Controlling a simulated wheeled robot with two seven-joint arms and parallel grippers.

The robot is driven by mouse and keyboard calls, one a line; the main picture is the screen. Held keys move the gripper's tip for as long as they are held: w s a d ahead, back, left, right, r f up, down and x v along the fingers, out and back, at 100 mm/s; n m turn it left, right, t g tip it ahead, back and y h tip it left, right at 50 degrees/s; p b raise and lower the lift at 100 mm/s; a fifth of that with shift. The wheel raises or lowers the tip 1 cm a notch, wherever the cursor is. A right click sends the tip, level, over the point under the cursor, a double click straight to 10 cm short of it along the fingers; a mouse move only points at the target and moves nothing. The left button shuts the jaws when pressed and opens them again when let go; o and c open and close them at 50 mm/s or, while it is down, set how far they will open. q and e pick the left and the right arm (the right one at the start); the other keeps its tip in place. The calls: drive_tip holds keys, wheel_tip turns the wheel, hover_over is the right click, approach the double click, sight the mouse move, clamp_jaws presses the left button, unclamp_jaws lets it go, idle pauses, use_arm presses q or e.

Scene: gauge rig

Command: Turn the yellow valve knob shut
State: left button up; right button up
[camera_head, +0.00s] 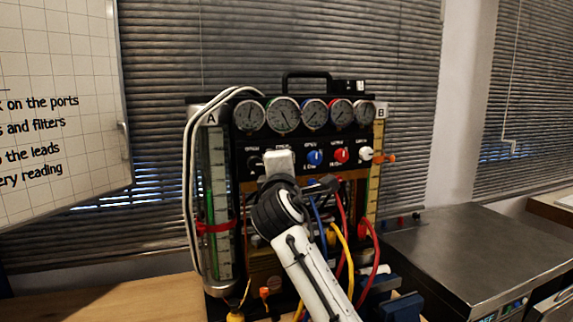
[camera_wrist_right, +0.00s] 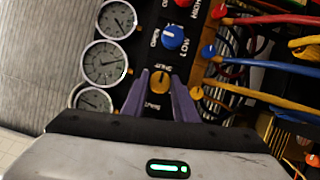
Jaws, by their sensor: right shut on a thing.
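The yellow valve knob (camera_wrist_right: 159,79) sits on the black panel of the gauge rig, between the purple fingers of my right gripper (camera_wrist_right: 160,84) in the wrist view. The fingers are shut on its sides. Small white lettering stands beside the knob; which way the knob points is hard to tell. In the head view my right gripper (camera_head: 279,163) is at the panel's knob row, and it hides the yellow knob there. My left gripper is not in view.
Blue (camera_head: 315,157), red (camera_head: 341,155) and white (camera_head: 366,153) knobs stand right of my gripper. Several gauges (camera_head: 283,115) line up above. Coloured hoses (camera_head: 345,240) hang below, close to my arm. A steel-topped unit (camera_head: 470,250) stands at right.

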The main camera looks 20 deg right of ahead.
idle(0.3)
drive_tip(key=o, duration=1.1)
drive_tip(key=shift+c, duration=0.2)
drive_tip(key=shift+s+a, duration=0.1)
drive_tip(key=shift+s, duration=0.05)
drive_tip(key=b+v, duration=0.2)
drive_tip(key=v, duration=0.8)
